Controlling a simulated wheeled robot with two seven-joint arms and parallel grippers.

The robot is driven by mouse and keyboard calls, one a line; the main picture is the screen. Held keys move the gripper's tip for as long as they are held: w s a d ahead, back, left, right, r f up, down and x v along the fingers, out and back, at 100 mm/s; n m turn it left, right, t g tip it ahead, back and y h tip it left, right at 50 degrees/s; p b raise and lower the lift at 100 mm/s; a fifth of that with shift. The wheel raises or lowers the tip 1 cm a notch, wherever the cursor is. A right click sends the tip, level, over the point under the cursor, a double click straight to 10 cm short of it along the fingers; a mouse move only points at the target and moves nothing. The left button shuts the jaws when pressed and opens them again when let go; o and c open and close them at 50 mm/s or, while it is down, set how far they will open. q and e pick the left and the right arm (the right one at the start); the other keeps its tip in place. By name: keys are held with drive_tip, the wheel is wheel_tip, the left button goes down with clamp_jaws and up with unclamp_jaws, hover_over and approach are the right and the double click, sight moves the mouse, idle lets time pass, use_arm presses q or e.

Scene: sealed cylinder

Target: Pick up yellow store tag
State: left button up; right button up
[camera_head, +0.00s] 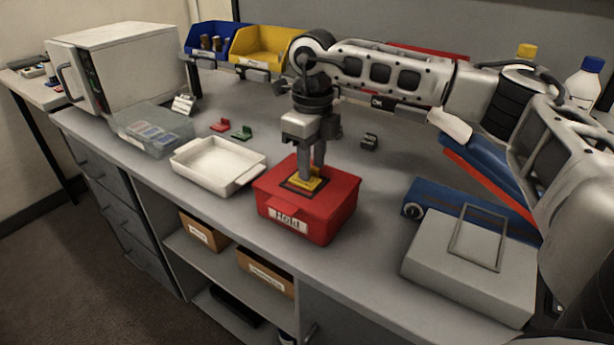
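The yellow store tag (312,186) lies in a dark frame on the lid of a red box (305,222) whose front label reads "Hold". My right gripper (311,175) points straight down over the box, its fingertips at the tag and covering part of it. A narrow gap shows between the fingers, but whether they grip the tag is unclear. My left gripper is out of view.
A white tray (214,181) stands left of the box, with a red tag (220,125) and a green tag (242,133) behind it. A grey case (468,262) and a blue device (425,197) stand at right. Blue (197,37) and yellow (250,46) bins stand behind.

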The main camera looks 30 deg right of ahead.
clamp_jaws()
drive_tip(key=shift+r, duration=0.15)
